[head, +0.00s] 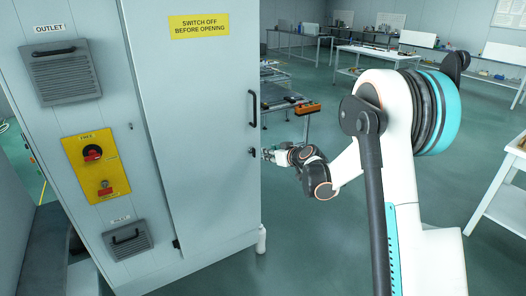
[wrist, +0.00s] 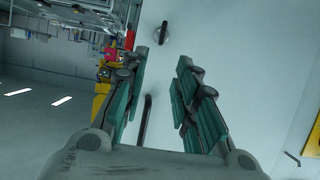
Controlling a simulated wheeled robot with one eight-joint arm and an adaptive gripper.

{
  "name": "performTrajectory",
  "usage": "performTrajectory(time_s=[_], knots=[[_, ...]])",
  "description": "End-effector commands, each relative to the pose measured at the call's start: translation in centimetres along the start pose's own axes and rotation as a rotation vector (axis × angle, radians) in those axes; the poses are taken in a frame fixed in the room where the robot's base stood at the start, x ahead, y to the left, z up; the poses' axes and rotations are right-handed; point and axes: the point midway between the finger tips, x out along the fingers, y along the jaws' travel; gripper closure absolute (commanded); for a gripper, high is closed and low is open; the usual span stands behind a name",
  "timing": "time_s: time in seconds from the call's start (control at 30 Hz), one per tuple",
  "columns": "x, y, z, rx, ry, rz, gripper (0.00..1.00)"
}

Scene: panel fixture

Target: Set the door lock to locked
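The grey cabinet door (head: 200,130) is closed, with a dark bar handle (head: 252,108) near its right edge. Below the handle is the small dark door lock (head: 251,152), partly crowded by my gripper (head: 266,154). In the wrist view the lock (wrist: 163,33) is a small dark oblong knob, roughly upright in that picture. It stands just beyond the fingertips and in line with the gap between them. My gripper (wrist: 164,60) is open and empty, apart from the lock. The bar handle (wrist: 147,118) shows between the fingers. No lock marking is readable.
The cabinet's left face has a yellow plate (head: 96,168) with a red rotary switch (head: 92,152), and vents labelled outlet (head: 65,72) and inlet (head: 127,240). A yellow warning sign (head: 199,26) is on the door.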

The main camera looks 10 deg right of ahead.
Motion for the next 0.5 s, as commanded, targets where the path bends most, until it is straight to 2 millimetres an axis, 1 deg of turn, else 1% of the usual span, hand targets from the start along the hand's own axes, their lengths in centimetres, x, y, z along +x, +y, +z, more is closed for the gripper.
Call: performTrajectory(time_s=[0.17, 0.5], knots=[[2.4, -0.1, 0.2, 0.0, 0.0, -0.002, 0.72], [9.1, -0.1, 0.2, 0.0, -0.001, -0.002, 0.72]])
